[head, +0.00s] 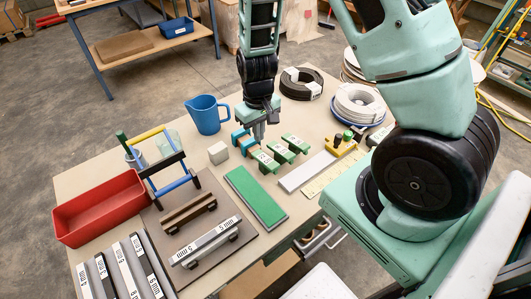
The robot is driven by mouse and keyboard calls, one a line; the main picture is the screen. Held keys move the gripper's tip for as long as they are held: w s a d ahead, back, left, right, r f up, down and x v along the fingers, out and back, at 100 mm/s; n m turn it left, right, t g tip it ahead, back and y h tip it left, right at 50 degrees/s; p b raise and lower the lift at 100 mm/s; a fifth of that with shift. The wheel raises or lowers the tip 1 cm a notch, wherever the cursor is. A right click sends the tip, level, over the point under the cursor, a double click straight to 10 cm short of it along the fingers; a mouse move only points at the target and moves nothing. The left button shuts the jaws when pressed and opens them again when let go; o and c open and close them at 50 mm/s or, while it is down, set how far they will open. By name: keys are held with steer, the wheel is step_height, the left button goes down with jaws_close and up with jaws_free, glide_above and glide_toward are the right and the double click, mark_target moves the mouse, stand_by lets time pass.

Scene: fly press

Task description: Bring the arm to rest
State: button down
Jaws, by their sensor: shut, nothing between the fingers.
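My gripper (259,131) points straight down above the workbench, near its middle. Its fingers are together and hold nothing. The fingertips are close to a blue clamp-like piece (242,142); I cannot tell whether they touch it. My arm reaches in from the right side of the view, and its forearm hangs upright over the bench.
The workbench (85,178) is crowded. A blue jug (207,115), a red bin (100,208), a green strip (256,197), green blocks (281,152) and coils (359,103) surround my gripper. Labelled bars (121,270) lie at the front left. A second table (90,45) stands behind.

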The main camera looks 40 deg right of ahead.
steer(key=shift+r, duration=0.6)
